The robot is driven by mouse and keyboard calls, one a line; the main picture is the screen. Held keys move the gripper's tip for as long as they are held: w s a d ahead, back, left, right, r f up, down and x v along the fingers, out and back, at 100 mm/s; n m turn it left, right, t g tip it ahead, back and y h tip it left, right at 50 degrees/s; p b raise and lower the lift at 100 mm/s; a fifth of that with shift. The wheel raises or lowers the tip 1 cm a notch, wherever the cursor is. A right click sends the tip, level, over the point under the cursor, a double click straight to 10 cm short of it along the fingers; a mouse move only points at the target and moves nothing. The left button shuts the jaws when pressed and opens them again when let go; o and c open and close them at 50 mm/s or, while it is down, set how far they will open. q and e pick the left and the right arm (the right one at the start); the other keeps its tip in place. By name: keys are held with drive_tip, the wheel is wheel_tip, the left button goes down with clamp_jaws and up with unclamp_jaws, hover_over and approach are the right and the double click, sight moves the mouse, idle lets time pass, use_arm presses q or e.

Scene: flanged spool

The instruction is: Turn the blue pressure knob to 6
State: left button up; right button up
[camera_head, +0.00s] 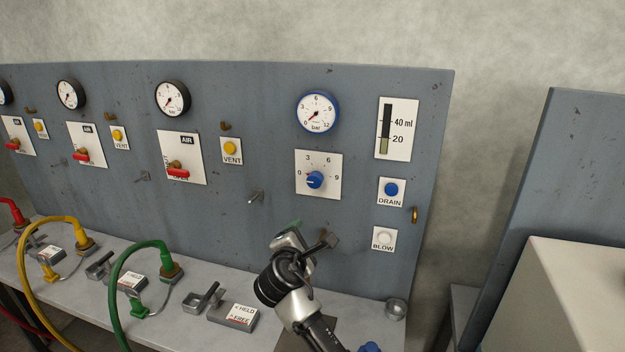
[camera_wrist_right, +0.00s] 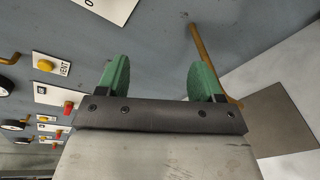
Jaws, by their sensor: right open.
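The blue pressure knob (camera_head: 315,180) sits on a white plate (camera_head: 319,161) marked 3, 6 and 9 on the grey panel. Its pale mark appears to point left, away from the 6. The blue-rimmed gauge (camera_head: 317,112) above it has its needle at the low end. My right gripper (camera_head: 297,240) is below the knob, in front of the panel and apart from the knob. In the right wrist view its two green fingers (camera_wrist_right: 160,80) are spread with nothing between them. The knob is not seen in that view. My left gripper is not in view.
Right of the knob are a DRAIN button (camera_head: 391,189), a BLOW button (camera_head: 384,238) and a level gauge (camera_head: 397,129). Green (camera_head: 118,280) and yellow (camera_head: 40,222) hoses arch over the bench at left.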

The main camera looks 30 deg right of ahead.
sight(312, 184)
wheel_tip(312, 184, up, 8)
drive_tip(key=w+d+n+h, duration=0.1)
drive_tip(key=w+n+h, duration=0.1)
drive_tip(key=w, duration=0.1)
drive_tip(key=shift+t, duration=0.3)
drive_tip(key=p+x, duration=0.3)
drive_tip(key=x, duration=0.6)
drive_tip(key=shift+s+d, duration=0.15)
drive_tip(key=shift+d, duration=0.05)
drive_tip(key=shift+x, duration=0.8)
drive_tip(key=c, duration=0.9)
